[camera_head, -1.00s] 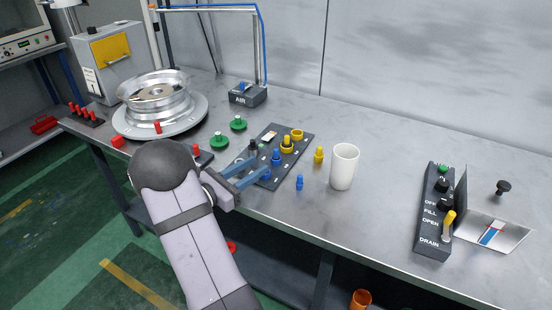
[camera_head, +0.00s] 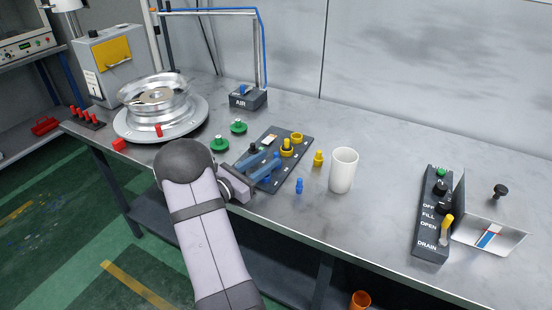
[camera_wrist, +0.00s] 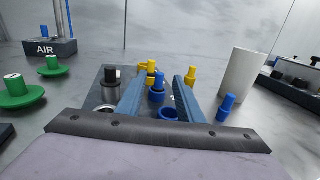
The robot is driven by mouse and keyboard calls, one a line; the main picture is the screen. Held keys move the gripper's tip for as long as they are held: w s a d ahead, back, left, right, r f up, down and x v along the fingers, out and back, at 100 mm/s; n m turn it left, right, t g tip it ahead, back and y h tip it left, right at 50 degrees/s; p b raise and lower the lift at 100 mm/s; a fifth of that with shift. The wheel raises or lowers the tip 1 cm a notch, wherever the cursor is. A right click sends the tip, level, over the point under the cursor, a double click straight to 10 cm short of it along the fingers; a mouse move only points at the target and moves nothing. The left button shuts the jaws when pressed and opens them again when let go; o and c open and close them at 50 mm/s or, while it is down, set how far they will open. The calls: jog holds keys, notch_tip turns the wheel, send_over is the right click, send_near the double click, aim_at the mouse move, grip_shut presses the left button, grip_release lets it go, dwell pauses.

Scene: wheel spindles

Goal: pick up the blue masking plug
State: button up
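One blue masking plug (camera_wrist: 226,108) stands upright on the bare table, right of the dark board; it also shows in the head view (camera_head: 299,186). A second blue plug (camera_wrist: 158,84) stands on the board in a wider blue base and appears between my fingers in the wrist view. An empty-looking blue ring (camera_wrist: 168,114) lies nearer, partly hidden by my gripper. My gripper (camera_wrist: 162,78) is open with nothing held, its blue fingers reaching over the board. In the head view, my gripper (camera_head: 266,165) partly covers the blue pieces on the board.
A white cup (camera_head: 343,169) and yellow plug (camera_head: 318,158) stand near the loose blue plug. The board (camera_head: 300,160) also holds yellow pieces (camera_head: 287,148). Green knobs (camera_head: 218,143) and the wheel (camera_head: 155,98) are left.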

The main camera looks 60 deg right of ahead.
jog(key=shift+x, duration=1.2)
jog(key=shift+c, duration=0.4)
grip_shut()
